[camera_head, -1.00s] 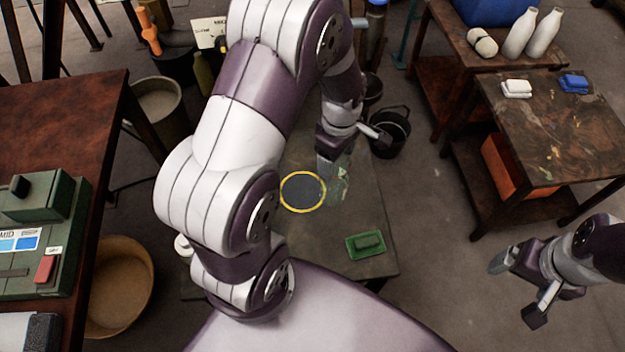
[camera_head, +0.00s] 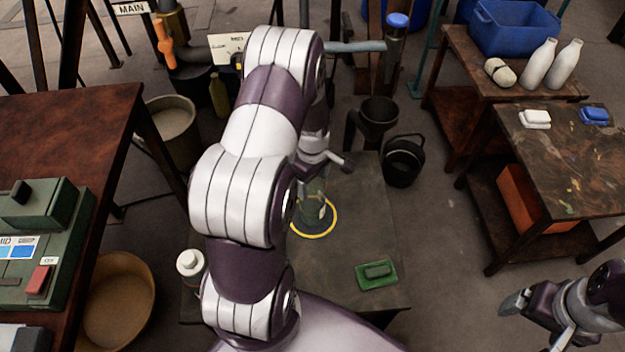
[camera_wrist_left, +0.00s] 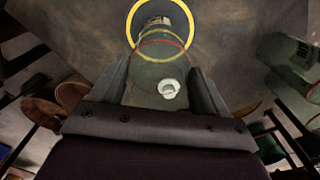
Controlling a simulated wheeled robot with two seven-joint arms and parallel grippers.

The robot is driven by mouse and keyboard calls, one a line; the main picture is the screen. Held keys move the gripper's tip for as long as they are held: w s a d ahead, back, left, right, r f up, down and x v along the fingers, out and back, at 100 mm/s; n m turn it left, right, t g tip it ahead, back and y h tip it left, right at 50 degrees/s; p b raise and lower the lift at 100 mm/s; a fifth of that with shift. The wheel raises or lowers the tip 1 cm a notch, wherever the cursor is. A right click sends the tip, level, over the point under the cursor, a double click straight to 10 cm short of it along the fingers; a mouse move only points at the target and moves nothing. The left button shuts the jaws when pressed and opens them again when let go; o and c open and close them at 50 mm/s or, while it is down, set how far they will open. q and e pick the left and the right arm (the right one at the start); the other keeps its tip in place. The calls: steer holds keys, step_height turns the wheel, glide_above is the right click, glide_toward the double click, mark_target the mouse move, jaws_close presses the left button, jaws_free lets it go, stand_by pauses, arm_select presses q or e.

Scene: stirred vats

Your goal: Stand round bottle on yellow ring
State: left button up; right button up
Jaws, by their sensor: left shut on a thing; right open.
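The round bottle (camera_head: 314,208) is clear, greenish glass. My left gripper is shut on it; the arm partly hides the jaws in the head view. The bottle also shows between the fingers in the left wrist view (camera_wrist_left: 150,60). The yellow ring (camera_head: 331,226) lies on the dark low table, and the bottle's lower end appears inside its outline. In the left wrist view the ring (camera_wrist_left: 131,26) surrounds the bottle's far end. I cannot tell whether the base touches the table. My right gripper (camera_head: 538,322) is open and empty at the lower right.
A black bucket (camera_head: 403,160) is beyond. A side table (camera_head: 560,160) stands at the right.

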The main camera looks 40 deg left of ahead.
arm_select(q)
steer(key=shift+f, duration=0.1)
steer(key=o, duration=1.8)
step_height(320, 180, up, 12)
steer(key=p, duration=0.3)
steer(key=shift+f, duration=0.1)
steer(key=s+d+r+m, duration=0.2)
steer(key=s+d+m, duration=0.1)
steer(key=d+m, duration=0.1)
steer(key=s+d+r+m+t, duration=0.1)
steer(key=s+d+r+m, duration=0.1)
steer(key=d+m, duration=0.3)
steer(key=s+d+r+m, duration=0.2)
steer(key=s+d+m, duration=0.2)
steer(key=m, duration=0.4)
steer(key=shift+s+d, duration=0.2)
steer(key=shift+d, duration=0.55)
